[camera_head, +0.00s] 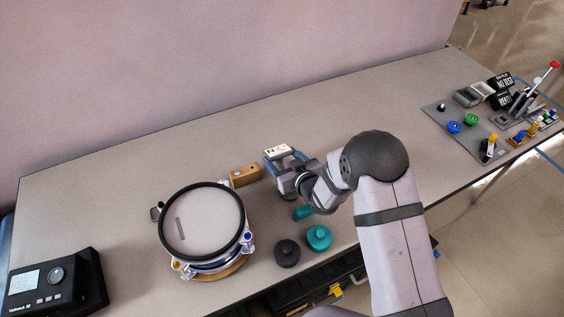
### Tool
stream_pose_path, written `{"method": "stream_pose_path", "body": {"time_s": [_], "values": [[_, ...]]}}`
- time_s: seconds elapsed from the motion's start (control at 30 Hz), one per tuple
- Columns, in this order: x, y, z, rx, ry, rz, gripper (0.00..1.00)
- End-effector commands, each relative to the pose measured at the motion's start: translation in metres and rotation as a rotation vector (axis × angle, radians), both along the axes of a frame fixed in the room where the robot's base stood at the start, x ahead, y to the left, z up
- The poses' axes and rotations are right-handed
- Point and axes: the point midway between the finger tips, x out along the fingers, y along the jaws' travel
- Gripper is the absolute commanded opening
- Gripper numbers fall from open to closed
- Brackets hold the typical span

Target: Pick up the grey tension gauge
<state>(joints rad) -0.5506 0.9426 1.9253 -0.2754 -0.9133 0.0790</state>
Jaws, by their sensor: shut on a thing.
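The grey tension gauge, as far as I can tell, is the small blue-grey block with a white marked face (277,150) just behind the wooden block's right end. My gripper (281,167) is at the gauge, shut on it. The fingertips and the lower part of the gauge are mostly hidden by my wrist. I cannot tell whether the gauge touches the table or is slightly above it.
A drum (203,222) with a black rim stands left of my gripper, and a wooden block (245,175) lies between them. Dark (287,253) and teal (319,238) knobs sit in front. A black device (55,283) is far left. The table's back middle is clear.

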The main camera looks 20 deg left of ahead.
Motion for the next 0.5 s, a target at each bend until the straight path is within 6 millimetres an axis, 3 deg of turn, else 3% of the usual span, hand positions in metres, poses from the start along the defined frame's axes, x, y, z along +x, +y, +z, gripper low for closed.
{"method": "stream_pose_path", "body": {"time_s": [0.3,0.5], "values": [[0.002,0.001,0.049,0.007,-0.009,-0.001,0.23],[0.001,0.001,0.070,0.005,-0.006,0.000,0.23]]}}
